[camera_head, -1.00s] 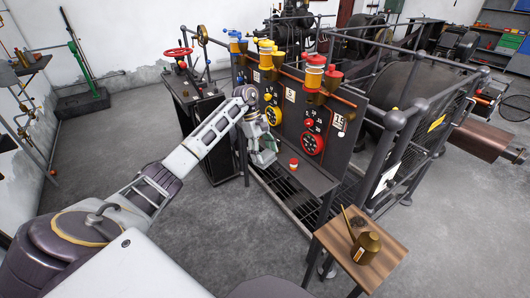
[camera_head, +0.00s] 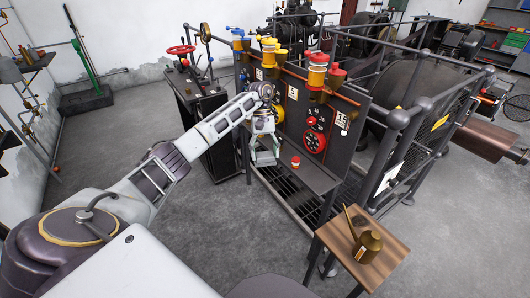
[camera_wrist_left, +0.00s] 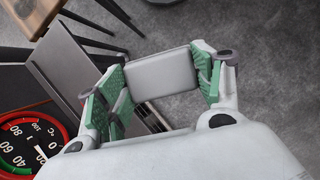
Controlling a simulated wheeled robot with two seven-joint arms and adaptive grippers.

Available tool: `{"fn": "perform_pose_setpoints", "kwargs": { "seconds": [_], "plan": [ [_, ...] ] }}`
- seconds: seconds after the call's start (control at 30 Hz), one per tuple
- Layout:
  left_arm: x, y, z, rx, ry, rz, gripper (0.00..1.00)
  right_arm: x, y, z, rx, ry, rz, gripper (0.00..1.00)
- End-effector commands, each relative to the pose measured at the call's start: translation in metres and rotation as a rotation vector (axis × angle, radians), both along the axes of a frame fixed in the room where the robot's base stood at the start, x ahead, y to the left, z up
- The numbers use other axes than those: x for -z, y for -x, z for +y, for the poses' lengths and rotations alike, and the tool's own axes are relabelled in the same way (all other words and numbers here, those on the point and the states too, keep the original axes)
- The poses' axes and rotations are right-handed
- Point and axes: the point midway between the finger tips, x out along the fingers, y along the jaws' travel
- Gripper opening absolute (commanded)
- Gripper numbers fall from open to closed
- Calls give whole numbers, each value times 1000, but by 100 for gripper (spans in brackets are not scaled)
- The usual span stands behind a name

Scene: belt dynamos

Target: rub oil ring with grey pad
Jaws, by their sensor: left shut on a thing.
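My left gripper (camera_head: 264,157) hangs in front of the dark control panel (camera_head: 343,100), above or beside its shelf (camera_head: 313,178). In the left wrist view the gripper's green-padded fingers (camera_wrist_left: 160,88) are shut on the grey pad (camera_wrist_left: 160,75), a flat rounded block held between them. The shelf shows beyond the fingers in that view, apart from the pad as far as I can tell. I cannot make out an oil ring in either view. My right gripper is not in view.
A small red-capped item (camera_head: 295,161) stands on the shelf, right of the gripper. A red-rimmed gauge (camera_head: 314,141) is on the panel. A brass oil can (camera_head: 368,246) stands on a wooden stool (camera_head: 340,237) at lower right. Railings (camera_head: 400,150) stand behind it. Open floor lies in front.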

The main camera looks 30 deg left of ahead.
Motion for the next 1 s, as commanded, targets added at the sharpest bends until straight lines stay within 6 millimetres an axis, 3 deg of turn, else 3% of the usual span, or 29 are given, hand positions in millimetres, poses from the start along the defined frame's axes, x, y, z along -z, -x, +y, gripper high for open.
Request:
{"fn": "perform_pose_setpoints", "kwargs": {
  "seconds": [0.07, 0.37, 0.67, 1.0],
  "plan": [
    [0, 0, -2, 37, -1, -1, 48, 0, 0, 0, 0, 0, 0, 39],
    [15, 6, -63, 213, 1, 0, 48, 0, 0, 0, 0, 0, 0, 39],
    [46, 33, -131, 457, 0, 1, 48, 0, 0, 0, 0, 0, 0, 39],
    [77, 67, -165, 644, -2, 0, 48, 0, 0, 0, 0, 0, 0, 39]
  ]
}}
